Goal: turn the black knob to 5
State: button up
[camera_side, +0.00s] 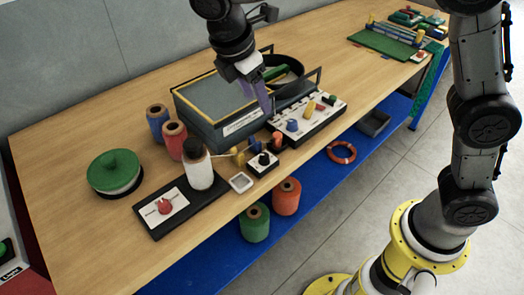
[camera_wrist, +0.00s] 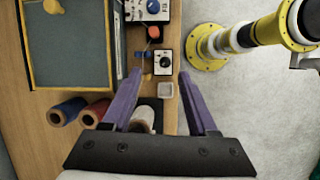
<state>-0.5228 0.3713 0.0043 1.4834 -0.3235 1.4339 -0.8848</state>
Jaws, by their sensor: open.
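The black knob (camera_side: 263,159) sits on a small white-topped box near the table's front edge. In the wrist view the black knob (camera_wrist: 164,63) shows on its white dial face, ahead of and between the fingertips; the number it points to is too small to read. My gripper (camera_side: 262,103) has purple fingers and hangs above the table, over the front of the grey case, apart from the knob. In the wrist view my gripper (camera_wrist: 160,76) is open, with nothing between its fingers.
A white panel with a blue knob (camera_side: 292,125) stands right of the box. The grey case (camera_side: 222,95) lies behind. A small pale square dish (camera_side: 240,182) sits beside the box.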

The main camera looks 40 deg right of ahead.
jog(key=n, duration=0.1)
send_near(264, 155)
jog(key=x, duration=0.8)
jog(key=shift+d+f, duration=0.1)
jog(key=shift+f, duration=0.15)
grip_shut()
